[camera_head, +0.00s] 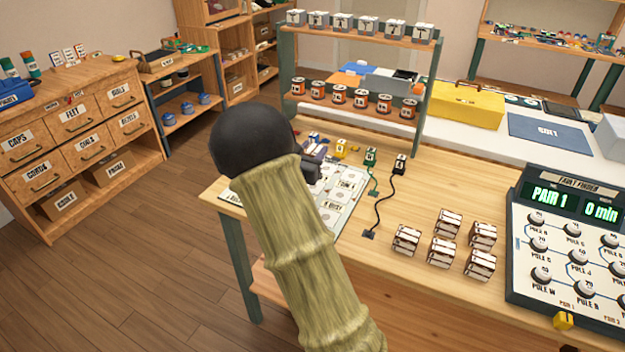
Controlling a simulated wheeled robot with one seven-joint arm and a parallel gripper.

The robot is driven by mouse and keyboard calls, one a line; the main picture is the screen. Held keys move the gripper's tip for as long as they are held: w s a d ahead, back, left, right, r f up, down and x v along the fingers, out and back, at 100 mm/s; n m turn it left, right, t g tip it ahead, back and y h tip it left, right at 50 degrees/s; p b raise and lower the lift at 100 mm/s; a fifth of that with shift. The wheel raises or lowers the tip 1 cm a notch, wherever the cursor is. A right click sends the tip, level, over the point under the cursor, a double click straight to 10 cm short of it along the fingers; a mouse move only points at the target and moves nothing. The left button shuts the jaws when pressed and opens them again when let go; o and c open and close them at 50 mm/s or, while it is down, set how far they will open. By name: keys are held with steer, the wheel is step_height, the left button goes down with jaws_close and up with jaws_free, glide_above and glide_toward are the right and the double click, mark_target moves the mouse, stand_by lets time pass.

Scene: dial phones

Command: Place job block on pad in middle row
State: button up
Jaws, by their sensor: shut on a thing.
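My gripper (311,171) shows only as a small dark part beside the black ball of my wrist, over the white board at the table's left end. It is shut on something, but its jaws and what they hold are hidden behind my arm. Several brown-and-white blocks (442,251) stand in a group on the table's middle; I cannot tell whether these are the job blocks. The white board (344,190) has pale marked cells in rows. My arm covers much of it, so I cannot make out its middle row fully.
Small yellow (341,149), green (370,156) and black (400,164) pieces stand behind the board, with a black cord (385,207) on the table. A fault finder panel (574,245) stands at right. A rack (353,67) rises behind. Bare wood lies between.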

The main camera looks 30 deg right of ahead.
steer(key=shift+f, duration=1.95)
steer(key=shift+f+b, duration=0.45)
steer(key=shift+f, duration=1.4)
steer(key=shift+f, duration=0.2)
steer(key=o, duration=1)
